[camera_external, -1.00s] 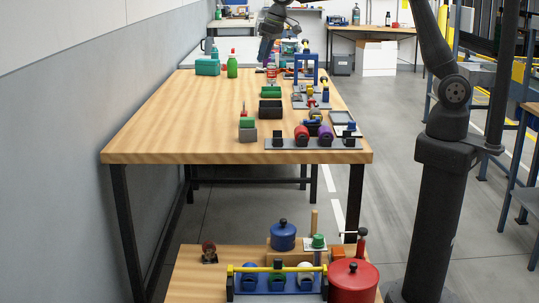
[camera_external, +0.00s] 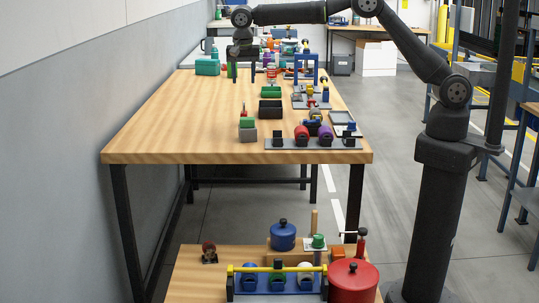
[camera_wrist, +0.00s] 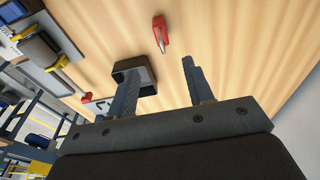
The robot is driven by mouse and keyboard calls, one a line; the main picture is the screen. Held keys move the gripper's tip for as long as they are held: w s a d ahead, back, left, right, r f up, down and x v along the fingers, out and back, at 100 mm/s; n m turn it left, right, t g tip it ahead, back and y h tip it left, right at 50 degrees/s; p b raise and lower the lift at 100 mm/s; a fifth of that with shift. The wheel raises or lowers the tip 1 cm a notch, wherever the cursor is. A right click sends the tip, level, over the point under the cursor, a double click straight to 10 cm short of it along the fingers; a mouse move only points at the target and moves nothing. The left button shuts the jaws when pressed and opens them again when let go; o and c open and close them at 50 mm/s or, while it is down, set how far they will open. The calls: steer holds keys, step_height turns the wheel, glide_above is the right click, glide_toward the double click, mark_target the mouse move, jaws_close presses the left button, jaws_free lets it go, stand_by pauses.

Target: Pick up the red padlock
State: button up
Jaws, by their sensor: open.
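My gripper (camera_external: 241,72) is open and empty, pointing down over the far left part of the wooden table. In the wrist view its two fingers (camera_wrist: 158,68) stand apart with nothing between them. A red object with a grey end (camera_wrist: 160,36) lies on the table beyond the fingertips. A second, smaller red object (camera_wrist: 87,98) shows at left, beside a dark curved shape. I cannot tell which of these is the red padlock. In the external view a small red and white item (camera_external: 271,76) stands right of my gripper, too small to make out.
A dark open box (camera_wrist: 146,76) is partly behind the left finger. A teal box (camera_external: 207,67) stands left of my gripper. A blue frame (camera_external: 306,62) and several small items line the table's right side. The table's left and middle (camera_external: 180,120) are clear.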

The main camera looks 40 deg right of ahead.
mark_target(244, 115)
steer(key=f, duration=0.5)
steer(key=w+d+f, duration=0.1)
steer(key=f, duration=0.9)
steer(key=shift+w+d, duration=0.2)
steer(key=shift+w, duration=0.15)
jaws_close()
